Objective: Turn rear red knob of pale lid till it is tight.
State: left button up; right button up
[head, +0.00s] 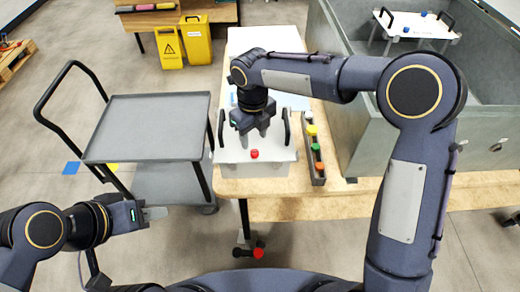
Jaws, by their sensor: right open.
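The pale lid (232,156) lies at the near end of the wooden table, with a black handle at each side. A red knob (254,154) shows near its front edge. The rear red knob is not visible; my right gripper covers that part of the lid. My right gripper (255,138) points down over the lid's rear middle with its two fingers apart. I cannot tell whether the knob is between them. My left gripper (156,213) is off to the left, low beside the grey cart, pointing right; its finger gap cannot be made out.
A narrow tray (318,180) of coloured knobs stands just right of the lid. A grey cart (150,125) stands left of the table. A large grey-green container (345,125) at the right holds another pale panel (415,27).

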aim_at(255, 152)
notch_tip(255, 152, down, 6)
dwell(0.4)
jog(key=shift+c, duration=0.5)
grip_shut()
jog(key=shift+m, duration=0.4)
